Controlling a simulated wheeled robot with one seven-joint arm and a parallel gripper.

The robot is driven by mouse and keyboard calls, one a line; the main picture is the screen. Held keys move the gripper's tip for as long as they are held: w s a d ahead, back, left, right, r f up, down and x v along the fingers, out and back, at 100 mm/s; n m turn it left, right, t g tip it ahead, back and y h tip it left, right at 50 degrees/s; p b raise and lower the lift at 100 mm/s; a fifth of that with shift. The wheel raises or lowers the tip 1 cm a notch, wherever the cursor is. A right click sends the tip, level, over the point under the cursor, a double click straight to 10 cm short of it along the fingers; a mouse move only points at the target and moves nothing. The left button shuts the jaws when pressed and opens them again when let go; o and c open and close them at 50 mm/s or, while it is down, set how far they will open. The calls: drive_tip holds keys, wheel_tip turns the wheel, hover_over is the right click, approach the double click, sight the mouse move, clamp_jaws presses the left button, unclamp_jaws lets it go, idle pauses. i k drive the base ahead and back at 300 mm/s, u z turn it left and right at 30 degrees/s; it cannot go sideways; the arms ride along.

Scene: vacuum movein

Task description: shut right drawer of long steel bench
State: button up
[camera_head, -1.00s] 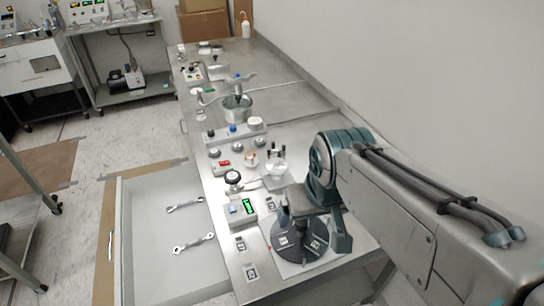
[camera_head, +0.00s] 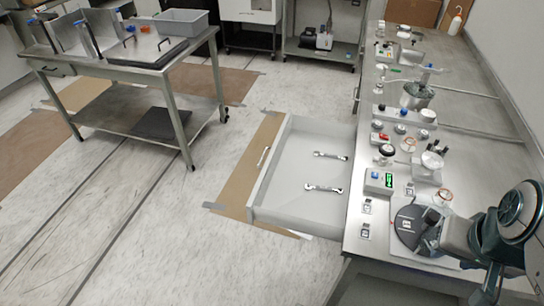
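The long steel bench (camera_head: 355,243) runs along the wall on the right, its top crowded with instruments. Its near drawer (camera_head: 299,209) stands pulled far out to the left over the floor. It is light grey and holds two wrenches, one farther back (camera_head: 331,155) and one nearer (camera_head: 323,188). My arm is at the lower right, over the near end of the bench top. My gripper end is partly seen there, well to the right of the drawer. Its fingers cannot be made out.
A wheeled steel table (camera_head: 130,65) with a grey bin (camera_head: 181,24) stands at the left. Brown floor sheets (camera_head: 262,150) lie by the drawer. Open floor lies left of and in front of the drawer. A cart with a pump (camera_head: 316,38) stands at the back.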

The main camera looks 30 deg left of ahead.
sight(279, 197)
drive_tip(key=k, duration=0.6)
drive_tip(key=u, duration=2)
drive_tip(key=i, duration=1.65)
drive_tip(key=z, duration=2.8)
drive_tip(key=k, duration=0.3)
drive_tip(key=u, duration=0.5)
